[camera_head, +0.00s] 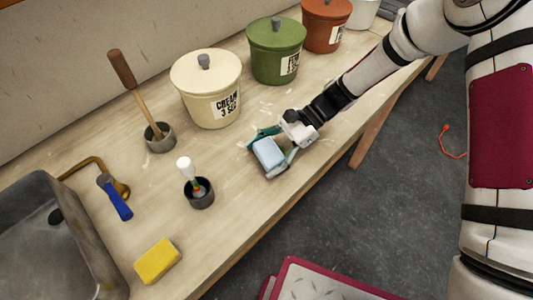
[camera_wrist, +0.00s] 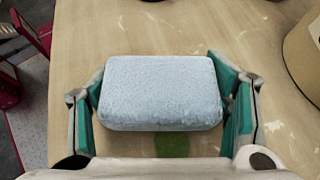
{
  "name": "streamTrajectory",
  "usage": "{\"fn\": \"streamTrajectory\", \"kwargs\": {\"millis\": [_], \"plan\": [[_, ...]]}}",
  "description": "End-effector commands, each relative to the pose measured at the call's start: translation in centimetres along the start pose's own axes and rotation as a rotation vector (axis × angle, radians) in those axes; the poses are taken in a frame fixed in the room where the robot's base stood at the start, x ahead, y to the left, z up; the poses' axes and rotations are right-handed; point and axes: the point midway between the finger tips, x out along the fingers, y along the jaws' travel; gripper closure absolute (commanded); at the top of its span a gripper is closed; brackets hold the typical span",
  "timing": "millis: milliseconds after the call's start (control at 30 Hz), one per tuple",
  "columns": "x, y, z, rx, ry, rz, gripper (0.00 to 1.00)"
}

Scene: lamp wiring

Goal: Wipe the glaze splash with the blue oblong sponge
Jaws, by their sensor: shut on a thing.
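The blue oblong sponge (camera_head: 268,152) is pale blue with rounded corners. My gripper (camera_head: 269,152) is shut on it, with a green-padded finger at each side. In the wrist view the sponge (camera_wrist: 162,92) fills the space between the fingers. A dark green patch, which looks like the glaze splash (camera_wrist: 172,145), shows on the tabletop between the sponge and my gripper's body. Part of it is hidden, and I cannot make it out in the head view. I cannot tell whether the sponge touches the table.
The wooden table (camera_head: 235,215) carries lidded cream (camera_head: 208,95), green (camera_head: 277,55) and red-brown (camera_head: 324,25) pots behind my gripper. Two dark cups (camera_head: 200,195) (camera_head: 161,142) hold tools. A yellow sponge (camera_head: 157,261), a blue-handled tool (camera_head: 116,198) and a metal sink (camera_head: 45,240) are left. Pale streaks mark the tabletop.

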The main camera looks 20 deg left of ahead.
Motion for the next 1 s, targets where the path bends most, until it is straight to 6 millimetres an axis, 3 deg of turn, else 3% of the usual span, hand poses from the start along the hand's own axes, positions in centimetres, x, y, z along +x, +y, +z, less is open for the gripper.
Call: {"fn": "streamTrajectory", "kwargs": {"millis": [67,600,1000], "plan": [[0.5,0.5,0.6,0.003,-0.009,0.018,0.68],[-2.6,0.0,4.6,0.0,-0.002,0.004,0.68],[-2.9,-0.1,5.0,0.002,-0.003,0.004,0.68]]}}
